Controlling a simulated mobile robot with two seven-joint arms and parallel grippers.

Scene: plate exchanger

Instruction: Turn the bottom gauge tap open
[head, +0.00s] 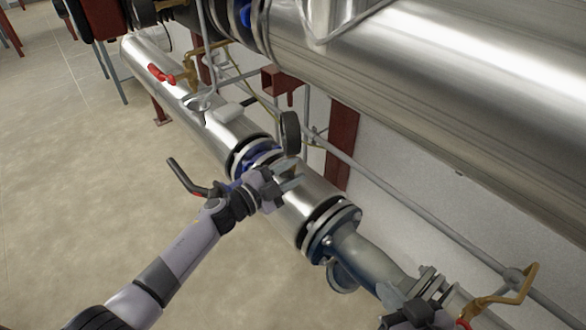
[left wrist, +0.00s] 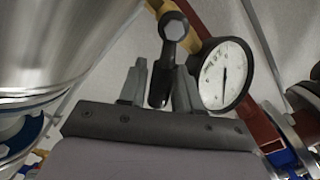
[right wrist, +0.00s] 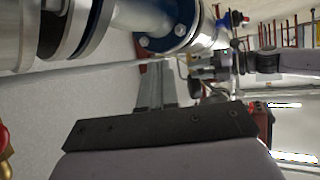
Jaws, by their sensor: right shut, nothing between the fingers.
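The round white gauge (left wrist: 225,75) has a black rim and faces my left wrist camera. In the head view the gauge (head: 290,133) shows nearly edge-on above the lower steel pipe. The tap's black handle (left wrist: 174,28) has a hex bolt head at its top, beside the gauge. My left gripper (head: 290,180) is at the tap; in the left wrist view its fingers (left wrist: 160,85) stand apart with the handle between them. Whether they press on it is unclear. My right gripper (head: 420,315) is at the bottom edge; its fingers (right wrist: 155,85) are together and empty.
A large steel cylinder (head: 440,90) fills the upper right. A black lever (head: 187,178) sticks out left of my left gripper. A red handle (head: 160,74) sits farther up the lower pipe.

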